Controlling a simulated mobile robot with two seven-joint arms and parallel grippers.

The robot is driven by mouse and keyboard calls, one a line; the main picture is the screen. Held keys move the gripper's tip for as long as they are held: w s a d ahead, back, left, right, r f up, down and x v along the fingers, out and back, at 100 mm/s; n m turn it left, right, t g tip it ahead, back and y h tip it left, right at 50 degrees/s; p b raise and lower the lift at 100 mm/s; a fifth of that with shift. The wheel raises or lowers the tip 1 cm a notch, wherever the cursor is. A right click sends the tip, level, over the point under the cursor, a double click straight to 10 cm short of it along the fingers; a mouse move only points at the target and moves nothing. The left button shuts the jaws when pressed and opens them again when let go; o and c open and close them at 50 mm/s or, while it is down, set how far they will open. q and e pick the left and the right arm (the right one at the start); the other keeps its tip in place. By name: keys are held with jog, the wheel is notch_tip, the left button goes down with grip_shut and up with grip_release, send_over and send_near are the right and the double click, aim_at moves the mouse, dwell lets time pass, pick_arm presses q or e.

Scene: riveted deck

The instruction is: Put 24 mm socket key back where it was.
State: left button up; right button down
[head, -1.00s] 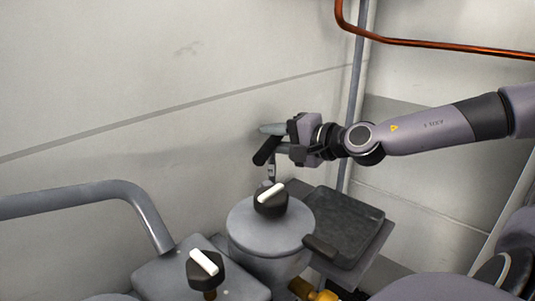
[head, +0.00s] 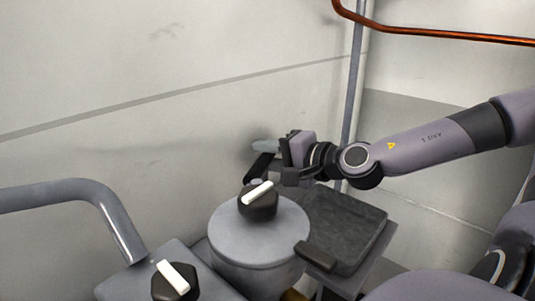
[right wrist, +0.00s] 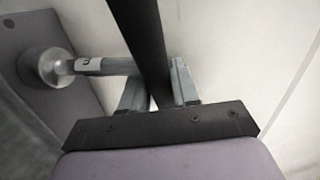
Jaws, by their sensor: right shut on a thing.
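The 24 mm socket key has a black bar handle (head: 262,165) and a grey shaft ending in a round socket. My right gripper (head: 270,154) is shut on the black handle, above and behind the black knob of a grey drum. In the right wrist view the handle (right wrist: 147,42) passes between the two grey fingers of the gripper (right wrist: 160,88). The shaft runs left from it to the socket (right wrist: 45,68), over or against a grey-purple surface; I cannot tell if they touch. In the head view the knob hides the key's lower end. My left gripper is not in view.
The grey drum (head: 260,252) carries the black knob (head: 258,203) with a white bar. A second such knob (head: 174,282) stands at front left. A tray with a dark mat (head: 342,226) lies right of the drum. A bent grey pipe (head: 110,205) is at left; the wall is behind.

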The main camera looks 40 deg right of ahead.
jog(key=shift+f, duration=0.15)
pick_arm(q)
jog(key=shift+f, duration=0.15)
pick_arm(e)
jog(key=c, duration=0.8)
grip_release()
jog(key=shift+c, duration=0.2)
jog(key=shift+r, duration=0.2)
pick_arm(q)
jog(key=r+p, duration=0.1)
jog(key=p, duration=0.1)
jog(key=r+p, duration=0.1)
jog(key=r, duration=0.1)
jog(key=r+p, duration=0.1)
jog(key=p, duration=0.1)
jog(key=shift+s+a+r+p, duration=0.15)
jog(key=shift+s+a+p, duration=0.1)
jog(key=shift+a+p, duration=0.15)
pick_arm(e)
jog(key=v, duration=1.2)
